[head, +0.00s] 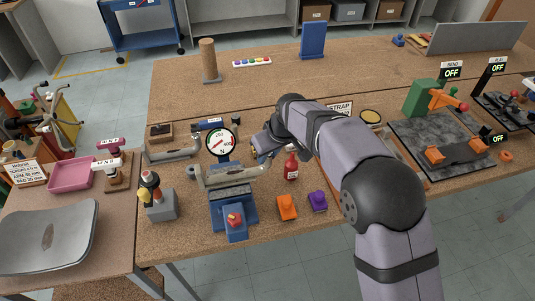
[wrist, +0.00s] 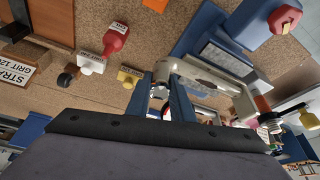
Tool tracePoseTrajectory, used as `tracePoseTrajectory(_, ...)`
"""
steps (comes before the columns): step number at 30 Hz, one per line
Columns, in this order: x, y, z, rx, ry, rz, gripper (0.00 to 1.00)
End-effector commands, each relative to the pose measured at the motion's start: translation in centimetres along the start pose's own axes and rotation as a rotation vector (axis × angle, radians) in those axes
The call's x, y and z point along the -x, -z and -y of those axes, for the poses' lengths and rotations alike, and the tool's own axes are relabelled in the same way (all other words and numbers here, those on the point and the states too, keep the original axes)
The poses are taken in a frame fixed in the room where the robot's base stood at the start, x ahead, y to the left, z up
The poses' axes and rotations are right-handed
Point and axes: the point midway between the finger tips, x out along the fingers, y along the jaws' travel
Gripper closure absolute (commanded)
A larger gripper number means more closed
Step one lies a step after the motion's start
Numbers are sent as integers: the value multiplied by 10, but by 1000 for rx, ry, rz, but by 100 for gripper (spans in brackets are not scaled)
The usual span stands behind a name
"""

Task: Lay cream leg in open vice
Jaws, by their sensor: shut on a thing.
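The cream leg (head: 232,178) is a pale, bent tube in the head view. It lies crosswise above the blue vice (head: 228,203), over its jaws. I cannot tell whether it touches them. My gripper (head: 264,160) is at the leg's right end, partly hidden by my own arm. In the wrist view my gripper (wrist: 168,84) is shut on the leg near one end. There the leg (wrist: 215,80) runs off to the right, beside the vice's blue body (wrist: 200,32). The vice's jaw gap is mostly hidden under the leg.
A round dial gauge (head: 220,141) stands just behind the vice. A red bottle (head: 291,167) is close to its right, with orange (head: 287,207) and purple (head: 318,201) pieces in front. A grey block with tools (head: 160,205) stands left. Another bent tube (head: 172,151) lies at back left.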

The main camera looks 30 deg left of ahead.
Motion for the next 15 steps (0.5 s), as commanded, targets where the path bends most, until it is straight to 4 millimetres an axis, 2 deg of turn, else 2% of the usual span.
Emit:
tracePoseTrajectory(14, -4, -1, 0, -1, 0, -3, 100)
tracePoseTrajectory(15, -4, -1, 0, -1, 0, -3, 70)
